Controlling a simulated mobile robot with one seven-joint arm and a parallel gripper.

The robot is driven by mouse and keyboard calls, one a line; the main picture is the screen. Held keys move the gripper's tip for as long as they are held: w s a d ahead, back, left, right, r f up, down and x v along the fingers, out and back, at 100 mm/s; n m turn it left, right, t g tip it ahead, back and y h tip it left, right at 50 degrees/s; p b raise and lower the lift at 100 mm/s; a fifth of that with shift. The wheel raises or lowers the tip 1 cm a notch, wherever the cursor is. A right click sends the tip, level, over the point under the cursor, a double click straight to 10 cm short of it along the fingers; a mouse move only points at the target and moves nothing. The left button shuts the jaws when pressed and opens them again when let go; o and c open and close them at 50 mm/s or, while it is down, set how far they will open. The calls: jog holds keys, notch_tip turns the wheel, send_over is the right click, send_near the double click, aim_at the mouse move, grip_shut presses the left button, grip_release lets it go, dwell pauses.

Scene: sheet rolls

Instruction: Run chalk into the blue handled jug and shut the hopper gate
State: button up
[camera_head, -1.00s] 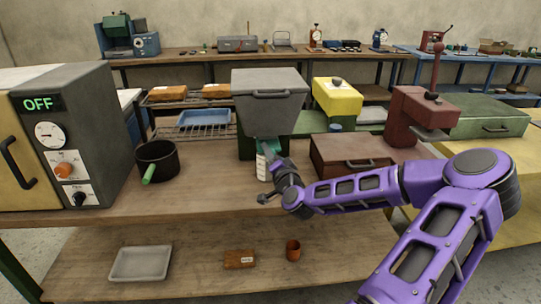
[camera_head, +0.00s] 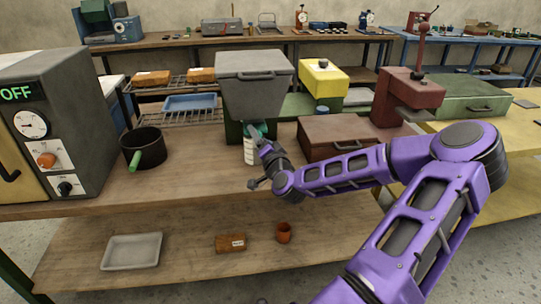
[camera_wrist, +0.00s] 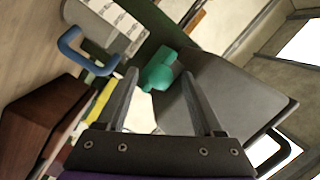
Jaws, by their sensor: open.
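The grey hopper (camera_head: 253,80) stands on a green stand at the middle of the bench. A teal part (camera_wrist: 158,72) at the hopper's outlet, apparently its gate, lies between my fingertips in the wrist view. The white ribbed jug (camera_head: 250,152) stands below the outlet, partly hidden by my gripper. In the wrist view the jug (camera_wrist: 112,18) shows its blue handle (camera_wrist: 82,52) near my left finger. My gripper (camera_wrist: 160,78) is open, its fingers on either side of the teal part; contact cannot be told. The jug's inside and any chalk are hidden.
A black pot (camera_head: 148,150) with a green handle and a grey oven-like machine (camera_head: 62,120) stand to the left. A brown box (camera_head: 335,137) and a red press (camera_head: 408,98) stand close on the right. The front bench strip left of my arm is clear.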

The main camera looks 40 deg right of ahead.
jog(key=p+v, duration=0.9)
jog(key=v, duration=0.6)
jog(key=shift+s, duration=0.25)
jog(key=shift+a, duration=0.15)
